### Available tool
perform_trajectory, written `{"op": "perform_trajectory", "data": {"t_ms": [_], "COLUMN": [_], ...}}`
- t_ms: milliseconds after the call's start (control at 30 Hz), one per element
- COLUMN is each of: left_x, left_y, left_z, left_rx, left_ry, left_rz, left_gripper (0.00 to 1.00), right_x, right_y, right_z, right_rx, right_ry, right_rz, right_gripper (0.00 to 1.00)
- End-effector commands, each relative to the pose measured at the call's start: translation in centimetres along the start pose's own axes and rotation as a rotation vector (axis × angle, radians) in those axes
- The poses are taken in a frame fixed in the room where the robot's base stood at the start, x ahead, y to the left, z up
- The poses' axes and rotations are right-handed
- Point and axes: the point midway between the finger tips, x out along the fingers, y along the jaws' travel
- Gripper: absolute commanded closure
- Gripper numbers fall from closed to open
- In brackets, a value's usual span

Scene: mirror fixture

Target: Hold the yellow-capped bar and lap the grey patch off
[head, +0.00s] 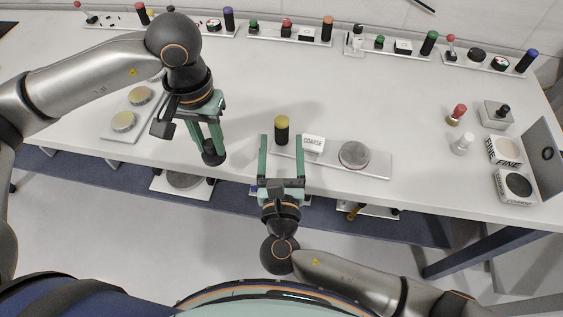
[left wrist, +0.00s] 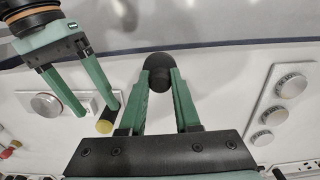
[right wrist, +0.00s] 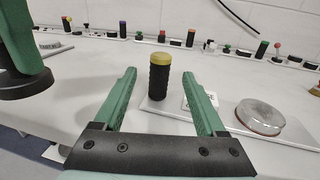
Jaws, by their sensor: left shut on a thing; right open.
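The yellow-capped bar (head: 281,133) is black, ribbed and upright on a pale plate (head: 378,167). It also shows in the right wrist view (right wrist: 158,78). On the same plate are a "COARSE" label (head: 313,143) and a round grey disc (head: 353,154); a distinct grey patch cannot be made out on it. My right gripper (head: 282,140) is open, its fingers either side of the bar with gaps. My left gripper (head: 207,142) is shut on a black round-based tool (head: 213,156), left of the plate; the tool also shows in the left wrist view (left wrist: 158,65).
A plate with pale discs (head: 124,121) lies at the left. Fixtures with coloured knobs (head: 290,29) line the back edge. At the right are a "FINE" block (head: 505,151), a dark disc (head: 515,187), small knobs (head: 461,143) and a grey upright panel (head: 545,155). The table middle is clear.

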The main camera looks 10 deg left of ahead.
Motion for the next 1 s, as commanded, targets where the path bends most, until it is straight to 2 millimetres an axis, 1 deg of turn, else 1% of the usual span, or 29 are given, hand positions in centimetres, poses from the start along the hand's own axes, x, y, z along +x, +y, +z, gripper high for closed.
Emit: {"op": "perform_trajectory", "data": {"t_ms": [33,100,200,300,500,733,767,1000], "left_x": [0.0,0.0,0.0,0.0,0.0,0.0,0.0,0.0], "left_y": [0.0,0.0,0.0,0.0,0.0,0.0,0.0,0.0], "left_z": [0.0,0.0,0.0,0.0,0.0,0.0,0.0,0.0], "left_rx": [0.000,0.000,0.000,0.000,0.000,0.000,0.000,0.000], "left_ry": [0.001,0.001,0.001,0.001,0.001,0.001,0.001,0.001], "left_rz": [0.000,0.000,0.000,0.000,0.000,0.000,0.000,0.000], "left_gripper": [1.00,1.00,1.00,1.00,1.00,1.00,1.00,1.00], "right_x": [1.1,2.4,3.9,5.0,6.0,6.0,6.0,6.0], "right_y": [0.0,0.0,-0.1,0.0,0.0,-0.1,-0.1,-0.1], "right_z": [0.1,0.1,0.1,0.0,0.0,0.0,0.0,0.0], "right_rx": [-0.001,-0.001,0.000,0.000,0.002,0.002,0.002,0.002], "right_ry": [-0.004,-0.003,-0.002,-0.001,0.000,0.001,0.001,0.001], "right_rz": [-0.001,-0.001,-0.002,-0.001,-0.001,-0.001,-0.001,-0.001], "right_gripper": [0.27,0.27,0.27,0.27,0.27,0.27,0.28,0.55]}}
